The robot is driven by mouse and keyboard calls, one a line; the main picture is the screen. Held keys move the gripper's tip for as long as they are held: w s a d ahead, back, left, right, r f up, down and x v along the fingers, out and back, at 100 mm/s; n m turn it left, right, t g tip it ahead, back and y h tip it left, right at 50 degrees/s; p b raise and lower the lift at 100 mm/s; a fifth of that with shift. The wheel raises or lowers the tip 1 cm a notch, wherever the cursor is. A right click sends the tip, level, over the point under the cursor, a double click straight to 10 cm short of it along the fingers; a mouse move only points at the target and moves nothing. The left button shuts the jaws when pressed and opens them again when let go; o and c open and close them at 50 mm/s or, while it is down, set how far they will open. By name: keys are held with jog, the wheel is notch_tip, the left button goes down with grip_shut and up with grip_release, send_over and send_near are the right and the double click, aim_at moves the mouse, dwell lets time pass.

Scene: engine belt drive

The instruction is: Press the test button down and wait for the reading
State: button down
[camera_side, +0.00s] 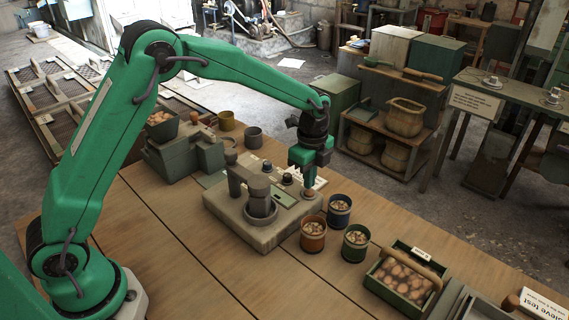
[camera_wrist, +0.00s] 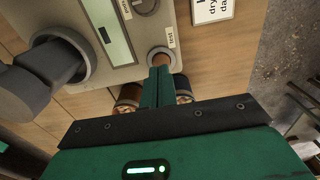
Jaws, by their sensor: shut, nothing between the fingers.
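The tester is a grey-beige box (camera_side: 243,228) on the wooden bench, with a dark cylinder over a round cup (camera_side: 261,208). In the wrist view its panel (camera_wrist: 140,62) shows a pale display (camera_wrist: 104,30) with no reading I can make out. The test button (camera_wrist: 162,56) is round and brownish in a pale ring, beside a small "test" label (camera_wrist: 171,37). My gripper (camera_wrist: 160,72) is shut and empty, its fingertips at the button's near edge. I cannot tell whether they touch it. In the side view my gripper (camera_side: 308,186) points down over the box's right end, hiding the button.
A second dark knob (camera_wrist: 144,6) sits on the panel. An orange-brown cup (camera_side: 313,240), a green cup (camera_side: 355,246) and a blue cup (camera_side: 339,213) stand close to the right. A green tray (camera_side: 385,299) lies farther right. The bench at front left is clear.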

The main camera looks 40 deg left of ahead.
aim_at(308, 192)
jog(key=shift+f, duration=0.8)
jog(key=shift+f, duration=1.1)
notch_tip(308, 192, up, 15)
jog(key=shift+w, duration=0.25)
jog(key=shift+r, duration=0.2)
